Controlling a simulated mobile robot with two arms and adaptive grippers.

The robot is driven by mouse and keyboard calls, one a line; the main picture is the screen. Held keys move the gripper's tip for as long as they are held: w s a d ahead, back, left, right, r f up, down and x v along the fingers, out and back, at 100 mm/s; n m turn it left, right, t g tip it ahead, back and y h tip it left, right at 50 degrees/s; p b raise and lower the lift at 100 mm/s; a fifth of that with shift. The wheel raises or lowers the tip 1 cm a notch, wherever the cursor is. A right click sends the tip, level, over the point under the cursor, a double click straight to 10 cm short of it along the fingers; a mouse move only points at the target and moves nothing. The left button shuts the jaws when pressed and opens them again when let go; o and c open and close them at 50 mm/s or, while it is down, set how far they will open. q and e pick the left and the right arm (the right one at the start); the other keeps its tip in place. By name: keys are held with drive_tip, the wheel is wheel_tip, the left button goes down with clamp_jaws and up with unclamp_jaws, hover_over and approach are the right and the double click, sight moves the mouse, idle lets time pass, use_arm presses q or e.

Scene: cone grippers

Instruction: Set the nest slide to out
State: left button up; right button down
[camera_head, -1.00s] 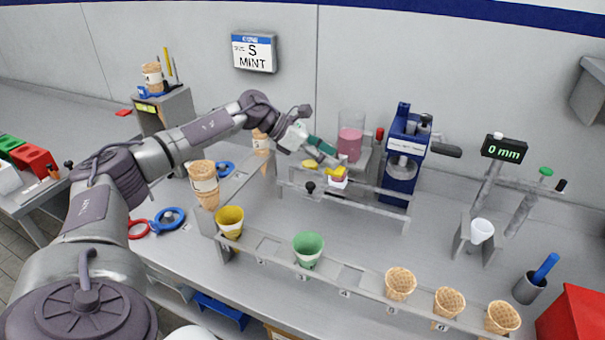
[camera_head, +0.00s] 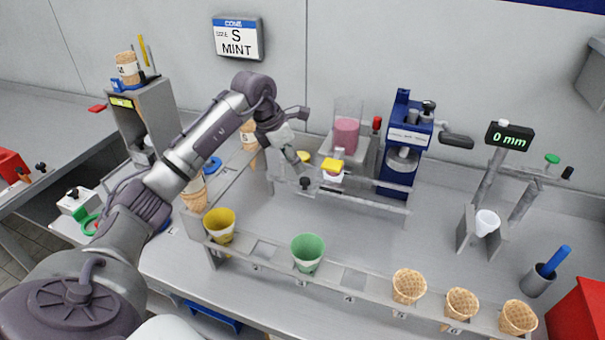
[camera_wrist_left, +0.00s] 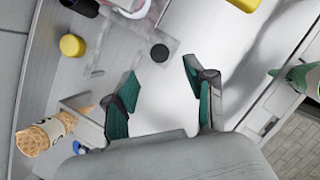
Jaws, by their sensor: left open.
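The nest slide seems to be the metal rail assembly (camera_head: 362,197) at the back of the bench, with a small black knob (camera_head: 304,183) at its left front. A yellow-topped white piece (camera_head: 332,166) sits beside the knob on the rails. My left gripper (camera_head: 301,164) is just above and behind the black knob, pointing down. In the left wrist view the gripper (camera_wrist_left: 160,76) is open and empty, with green-padded fingers spread. The black knob (camera_wrist_left: 159,53) lies ahead, between the finger lines, apart from both. The slide's exact position is unclear.
A blue press (camera_head: 405,150) and a pink-filled container (camera_head: 346,134) stand behind the rails. A front rack (camera_head: 330,268) holds a yellow cup (camera_head: 219,223), a green cup (camera_head: 308,250) and several cones. Open bench lies between rack and rails.

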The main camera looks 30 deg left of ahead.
sight(304, 180)
use_arm(q)
drive_tip(key=p+x, duration=0.1)
drive_tip(key=x, duration=0.6)
drive_tip(key=shift+f, duration=0.15)
clamp_jaws()
